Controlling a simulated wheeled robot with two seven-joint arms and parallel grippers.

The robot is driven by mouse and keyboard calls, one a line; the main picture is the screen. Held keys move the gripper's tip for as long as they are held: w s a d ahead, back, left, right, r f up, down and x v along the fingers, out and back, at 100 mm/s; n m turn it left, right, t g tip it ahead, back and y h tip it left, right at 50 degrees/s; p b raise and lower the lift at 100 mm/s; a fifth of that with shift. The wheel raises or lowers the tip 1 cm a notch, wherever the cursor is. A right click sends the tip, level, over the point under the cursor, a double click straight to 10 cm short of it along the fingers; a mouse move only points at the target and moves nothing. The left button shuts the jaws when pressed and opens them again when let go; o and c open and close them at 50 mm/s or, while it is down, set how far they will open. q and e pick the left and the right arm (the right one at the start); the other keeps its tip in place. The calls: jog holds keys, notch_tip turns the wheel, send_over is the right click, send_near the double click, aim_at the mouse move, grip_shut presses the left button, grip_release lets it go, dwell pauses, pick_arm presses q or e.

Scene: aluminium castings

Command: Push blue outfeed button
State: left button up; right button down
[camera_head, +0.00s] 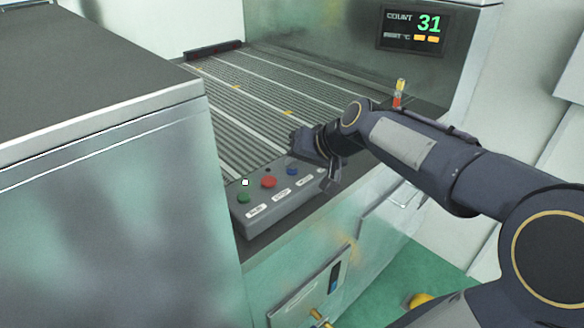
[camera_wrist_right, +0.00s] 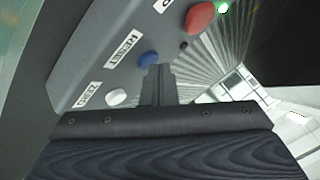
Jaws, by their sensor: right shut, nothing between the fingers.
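The blue button (camera_head: 292,171) sits on a grey control box (camera_head: 285,208), to the right of the red button (camera_head: 268,182). My right gripper (camera_head: 329,184) is over the right end of the box, shut and empty, with its fingers pointing down. In the right wrist view the shut fingers (camera_wrist_right: 158,72) are right beside the blue button (camera_wrist_right: 149,60); I cannot tell whether they touch it. The label beside that button appears to read RESET. A white button (camera_wrist_right: 116,97) shows there, hidden in the head view. My left gripper is not in view.
A green button (camera_head: 243,198) is at the box's left end. A ribbed conveyor bed (camera_head: 270,105) lies behind the box. A display (camera_head: 414,29) reads COUNT 31. A large metal housing (camera_head: 100,200) stands at left. A small red-and-yellow light (camera_head: 399,92) stands behind my right arm.

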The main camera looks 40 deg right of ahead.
aim_at(296, 173)
jog(key=shift+r+p, duration=0.55)
jog(key=shift+r, duration=0.3)
notch_tip(296, 173, up, 5)
jog(key=p, duration=0.4)
dwell(0.6)
jog(key=s+a+f+n+g+y, duration=0.1)
jog(key=s+a+f+n, duration=0.1)
jog(key=s+a+f, duration=0.3)
jog(key=s+a+f+n+g+y, duration=0.1)
jog(key=s+a+f+n+g, duration=0.1)
jog(key=s+a+f, duration=0.4)
jog(key=s+a+n, duration=0.1)
jog(key=s+a, duration=0.3)
jog(key=s, duration=0.3)
jog(key=shift+a+f, duration=0.2)
jog(key=shift+a, duration=0.1)
